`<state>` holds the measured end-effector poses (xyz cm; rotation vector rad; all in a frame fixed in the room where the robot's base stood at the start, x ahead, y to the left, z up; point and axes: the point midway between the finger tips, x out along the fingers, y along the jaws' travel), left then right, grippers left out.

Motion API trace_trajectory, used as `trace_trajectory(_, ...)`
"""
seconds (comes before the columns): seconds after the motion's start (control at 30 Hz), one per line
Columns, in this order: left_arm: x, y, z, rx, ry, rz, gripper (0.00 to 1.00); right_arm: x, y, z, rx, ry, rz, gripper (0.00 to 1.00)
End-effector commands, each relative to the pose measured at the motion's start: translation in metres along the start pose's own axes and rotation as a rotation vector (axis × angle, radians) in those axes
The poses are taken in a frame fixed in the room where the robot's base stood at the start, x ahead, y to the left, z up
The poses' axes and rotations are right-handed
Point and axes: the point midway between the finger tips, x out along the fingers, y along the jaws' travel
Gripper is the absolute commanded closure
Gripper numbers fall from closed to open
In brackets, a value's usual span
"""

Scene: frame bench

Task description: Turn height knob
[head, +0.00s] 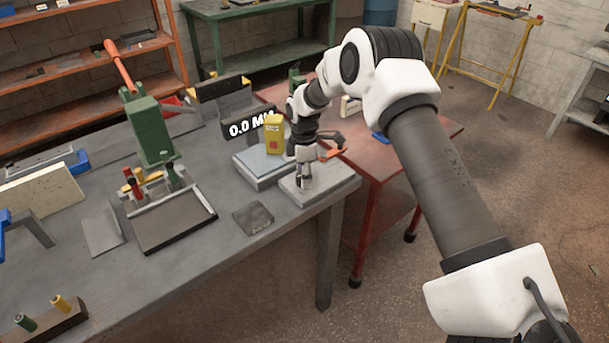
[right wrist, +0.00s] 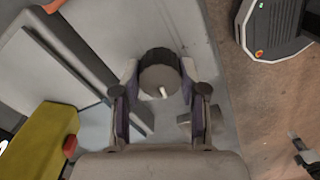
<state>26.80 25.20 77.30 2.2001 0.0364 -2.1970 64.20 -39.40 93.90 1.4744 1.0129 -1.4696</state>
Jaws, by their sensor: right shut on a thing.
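The height knob (right wrist: 160,76) is a round dark cylinder with a small white mark, in the middle of the right wrist view. My right gripper (right wrist: 160,84) has a finger on each side of it and is shut on it. In the head view my right gripper (head: 304,184) points down over the light grey plate (head: 335,187) at the bench's right end; its fingers hide the knob there. A yellow box (head: 273,135) with a red patch stands just left of the gripper. A dark display (head: 250,127) reading "0.0 M", partly covered, is behind it. My left gripper is not in view.
A dark tray (head: 178,222) and a holder with several coloured-handled tools stand left on the bench (head: 230,270). A green lever press (head: 150,130) is behind them. A small dark block (head: 253,218) lies near the front edge. A red table (head: 385,175) adjoins on the right.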

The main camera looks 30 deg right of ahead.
Motion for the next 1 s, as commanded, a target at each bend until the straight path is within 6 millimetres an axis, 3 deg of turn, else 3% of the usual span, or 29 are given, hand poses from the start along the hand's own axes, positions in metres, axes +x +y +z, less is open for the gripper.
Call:
trace_trajectory(0.4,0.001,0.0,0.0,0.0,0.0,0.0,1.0,0.004,-0.004,0.0,-0.007,-0.001,-0.011,0.93)
trace_trajectory(0.43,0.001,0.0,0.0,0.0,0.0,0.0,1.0,0.004,-0.004,0.0,-0.007,-0.001,-0.011,0.54)
trace_trajectory(0.5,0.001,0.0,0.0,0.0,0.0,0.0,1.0,0.004,-0.003,0.0,-0.007,-0.001,-0.01,0.33)
trace_trajectory(0.83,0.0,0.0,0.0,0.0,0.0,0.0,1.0,-0.001,-0.001,0.0,-0.007,0.0,-0.004,0.33)
trace_trajectory(1.0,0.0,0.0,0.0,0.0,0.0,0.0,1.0,-0.025,0.0,-0.001,-0.007,0.001,-0.001,0.33)
